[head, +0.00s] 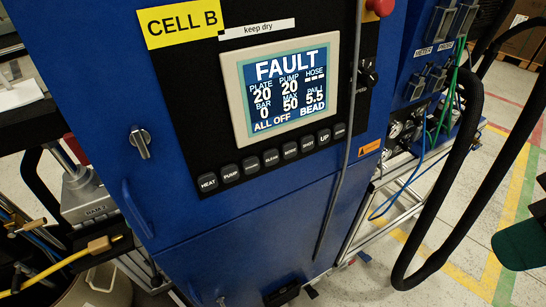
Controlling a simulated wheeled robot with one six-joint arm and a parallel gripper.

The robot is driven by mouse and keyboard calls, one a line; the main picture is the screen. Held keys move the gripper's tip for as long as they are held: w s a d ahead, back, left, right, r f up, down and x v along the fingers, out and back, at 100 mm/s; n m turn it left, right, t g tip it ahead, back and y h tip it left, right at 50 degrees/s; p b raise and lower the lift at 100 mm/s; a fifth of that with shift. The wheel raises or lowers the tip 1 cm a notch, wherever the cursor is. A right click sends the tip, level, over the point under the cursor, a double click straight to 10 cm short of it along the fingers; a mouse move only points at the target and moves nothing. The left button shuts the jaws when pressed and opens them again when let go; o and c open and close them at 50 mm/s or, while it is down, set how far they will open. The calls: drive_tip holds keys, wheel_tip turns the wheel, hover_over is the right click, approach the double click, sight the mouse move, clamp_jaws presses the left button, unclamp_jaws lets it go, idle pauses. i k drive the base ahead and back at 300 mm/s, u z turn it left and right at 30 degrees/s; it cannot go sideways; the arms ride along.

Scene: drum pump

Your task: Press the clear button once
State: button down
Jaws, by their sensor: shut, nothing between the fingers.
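A row of black buttons runs along the lower edge of the black panel on the blue cabinet (240,235), in the head view. The button with small print that seems to read CLEAR (270,158) is the fourth from the left, below the screen. Its label is too small to read surely. The screen (288,85) shows FAULT at the top and ALL OFF and BEAD at the bottom. I do not see my gripper in this view.
A grey cable (345,135) hangs past the right end of the button row. A red knob (380,6) sits above it. A rotary handle (139,142) juts out at the cabinet's left. A thick black hose (465,130) loops at the right. Air before the buttons looks clear.

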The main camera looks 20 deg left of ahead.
sight(271, 157)
drive_tip(key=z, duration=1.85)
drive_tip(key=k, duration=1.35)
drive_tip(key=u, duration=1.25)
